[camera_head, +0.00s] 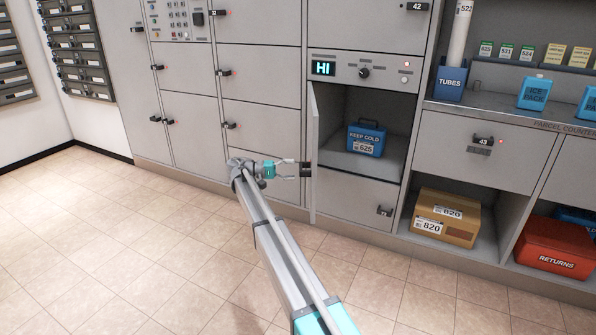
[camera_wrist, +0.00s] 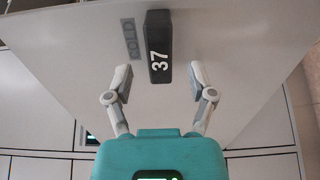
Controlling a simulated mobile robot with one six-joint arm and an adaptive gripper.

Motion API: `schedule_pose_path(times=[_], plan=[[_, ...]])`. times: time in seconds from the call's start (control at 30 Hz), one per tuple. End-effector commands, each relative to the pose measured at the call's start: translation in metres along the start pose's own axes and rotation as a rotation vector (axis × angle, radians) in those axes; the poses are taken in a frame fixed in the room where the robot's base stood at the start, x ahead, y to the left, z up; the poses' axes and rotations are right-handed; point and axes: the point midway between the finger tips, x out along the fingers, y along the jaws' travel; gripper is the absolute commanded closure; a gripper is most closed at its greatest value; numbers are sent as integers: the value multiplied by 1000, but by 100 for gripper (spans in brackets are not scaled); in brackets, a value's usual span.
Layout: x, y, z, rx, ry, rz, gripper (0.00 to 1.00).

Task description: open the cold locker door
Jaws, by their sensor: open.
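The cold locker door (camera_head: 313,150) stands swung out from its compartment, seen nearly edge-on in the head view. In the wrist view the door's face (camera_wrist: 215,30) fills the upper part, with a dark handle (camera_wrist: 159,45) marked 37 and a label reading COLD beside it. My gripper (camera_head: 306,170) is open at the door's outer side in the head view. In the wrist view my gripper (camera_wrist: 160,85) has its fingers spread to either side below the handle, with nothing between them. Inside the open compartment sits a blue KEEP COLD box (camera_head: 366,138) labelled 625.
A panel with a green HI display (camera_head: 323,68) and a knob (camera_head: 364,72) is above the compartment. A cardboard parcel (camera_head: 447,217) and a red RETURNS bin (camera_head: 549,245) sit in lower bays at right. The tiled floor (camera_head: 110,240) at left is clear.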

Motion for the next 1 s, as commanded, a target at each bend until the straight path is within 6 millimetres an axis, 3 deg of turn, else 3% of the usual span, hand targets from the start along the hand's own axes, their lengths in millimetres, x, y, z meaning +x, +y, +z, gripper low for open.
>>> schedule_pose_path(times=[0.3, 0.67, 1.0], plan=[[-33, 0, 0, 0, -1, -1, 29], [-37, 0, 1, 0, -2, -1, 29], [-28, -2, 7, -10, -1, -23, 88]])
